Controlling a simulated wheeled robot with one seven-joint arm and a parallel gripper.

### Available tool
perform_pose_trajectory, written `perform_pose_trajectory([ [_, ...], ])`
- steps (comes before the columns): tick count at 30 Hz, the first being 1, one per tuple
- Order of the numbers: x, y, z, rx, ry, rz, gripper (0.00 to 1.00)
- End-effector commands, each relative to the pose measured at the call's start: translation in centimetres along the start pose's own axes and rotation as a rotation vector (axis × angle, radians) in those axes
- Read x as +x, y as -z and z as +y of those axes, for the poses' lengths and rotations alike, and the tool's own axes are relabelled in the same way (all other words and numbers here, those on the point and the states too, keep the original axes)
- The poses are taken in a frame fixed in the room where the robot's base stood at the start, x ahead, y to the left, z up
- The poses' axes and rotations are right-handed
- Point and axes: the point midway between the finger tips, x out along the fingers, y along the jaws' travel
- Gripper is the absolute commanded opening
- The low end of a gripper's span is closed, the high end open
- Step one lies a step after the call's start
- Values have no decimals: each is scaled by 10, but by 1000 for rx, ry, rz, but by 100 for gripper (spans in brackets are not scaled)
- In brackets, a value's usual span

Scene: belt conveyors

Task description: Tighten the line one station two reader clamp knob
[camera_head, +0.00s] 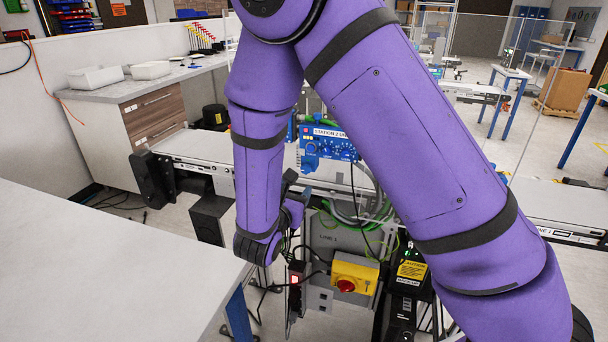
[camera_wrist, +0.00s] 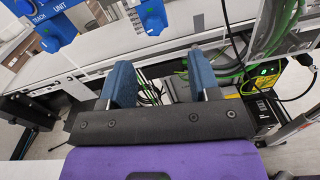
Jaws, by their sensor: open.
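The blue station 2 unit (camera_head: 328,148) stands on the conveyor behind my arm, with its front partly hidden by the arm. I cannot tell which part, if any, is the reader clamp knob. My gripper (camera_wrist: 161,72) is open, its two blue fingers apart with nothing held between them. The knobs lie beyond the fingers, up and left, untouched. In the head view the gripper is low beside the unit and largely hidden by my arm.
A yellow box with a red knob (camera_head: 354,275) sits below the conveyor (camera_head: 200,149). Green and black cables hang under the belt, near the right finger in the wrist view. A pale table (camera_head: 90,270) fills the lower left. Clear panels stand behind.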

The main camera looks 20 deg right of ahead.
Motion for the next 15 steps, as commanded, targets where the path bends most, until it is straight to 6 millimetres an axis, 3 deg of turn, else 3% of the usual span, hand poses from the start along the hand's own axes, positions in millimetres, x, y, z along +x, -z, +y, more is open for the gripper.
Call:
perform_pose_trajectory([
  [7,5,9,8,-22,-41,-6,56],
  [15,50,8,8,-21,-36,-6,56],
])
